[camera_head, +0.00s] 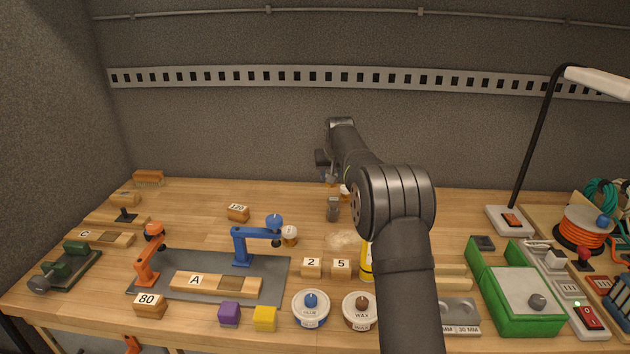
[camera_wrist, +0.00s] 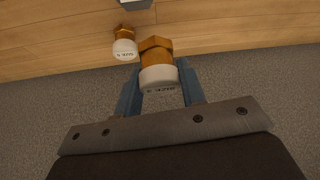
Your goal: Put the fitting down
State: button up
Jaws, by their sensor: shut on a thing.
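My gripper (camera_wrist: 160,88) is shut on a fitting (camera_wrist: 157,62). In the wrist view, the fitting has a brass-coloured hex body and a white labelled collar, held between two blue fingers. A second, similar fitting (camera_wrist: 124,46) is beside it on the left, apart from it, over the wooden bench. In the head view, my gripper (camera_head: 329,176) is low over the back middle of the bench, partly hidden by my arm. A small white and brown piece (camera_head: 345,191) shows beside it; I cannot tell which fitting it is. The gap below the held fitting cannot be judged.
A grey block (camera_head: 333,209) stands just in front of my gripper. A white-and-brown piece (camera_head: 290,236) stands beside the blue clamp (camera_head: 241,246). Bare wood lies left of the gripper.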

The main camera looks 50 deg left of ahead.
jog(key=shift+w+d+r, duration=0.45)
jog(key=shift+d+r, duration=0.15)
jog(key=shift+d, duration=0.25)
jog(key=s+d, duration=1.1)
jog(key=s, duration=0.1)
jog(key=f, duration=1)
jog(key=shift+s+d+f, duration=0.2)
jog(key=shift+f, duration=0.05)
jog(key=shift+f, duration=0.15)
jog(key=o, duration=1)
